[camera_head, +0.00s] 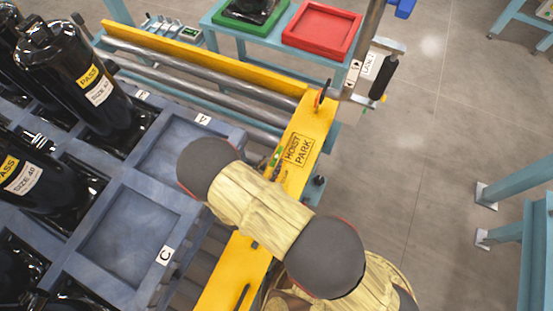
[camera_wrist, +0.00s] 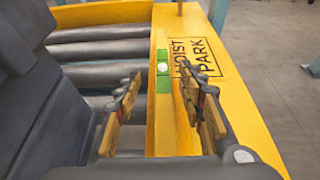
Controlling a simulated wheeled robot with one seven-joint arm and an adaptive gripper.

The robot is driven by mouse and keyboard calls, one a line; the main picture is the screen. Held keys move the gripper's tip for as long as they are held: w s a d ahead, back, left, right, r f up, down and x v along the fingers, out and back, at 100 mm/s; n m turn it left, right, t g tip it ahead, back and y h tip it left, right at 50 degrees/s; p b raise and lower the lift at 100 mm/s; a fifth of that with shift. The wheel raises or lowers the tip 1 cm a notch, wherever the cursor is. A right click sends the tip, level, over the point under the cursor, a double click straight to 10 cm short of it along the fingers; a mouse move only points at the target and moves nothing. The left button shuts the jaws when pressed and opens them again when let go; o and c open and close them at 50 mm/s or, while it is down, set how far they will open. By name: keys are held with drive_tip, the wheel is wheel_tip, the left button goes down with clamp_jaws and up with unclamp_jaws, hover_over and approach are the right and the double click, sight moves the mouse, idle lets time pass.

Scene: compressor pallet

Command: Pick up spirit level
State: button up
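The spirit level is a small green bar with a pale round vial. It lies on the yellow beam beside the black words HOIST PARK. In the wrist view the spirit level (camera_wrist: 163,82) sits ahead of and between the fingers of my gripper (camera_wrist: 162,105), which are spread apart with nothing between them. In the head view only a small green part of the spirit level (camera_head: 276,157) shows past my arm, and my gripper is mostly hidden there. The yellow beam (camera_head: 313,125) also shows in the wrist view (camera_wrist: 235,90).
A blue pallet frame (camera_head: 188,194) with black compressors (camera_head: 75,75) stands at the left. Metal rollers (camera_head: 195,72) lie behind it. A red tray (camera_head: 322,27) and a green tray (camera_head: 222,22) rest on a table at the back.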

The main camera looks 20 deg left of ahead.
sight(275, 159)
drive_tip(key=b+x, duration=0.1)
drive_tip(key=x, duration=0.3)
drive_tip(key=shift+d+f+b, duration=0.2)
drive_tip(key=shift+b, duration=0.1)
drive_tip(key=shift+c, duration=0.6)
clamp_jaws()
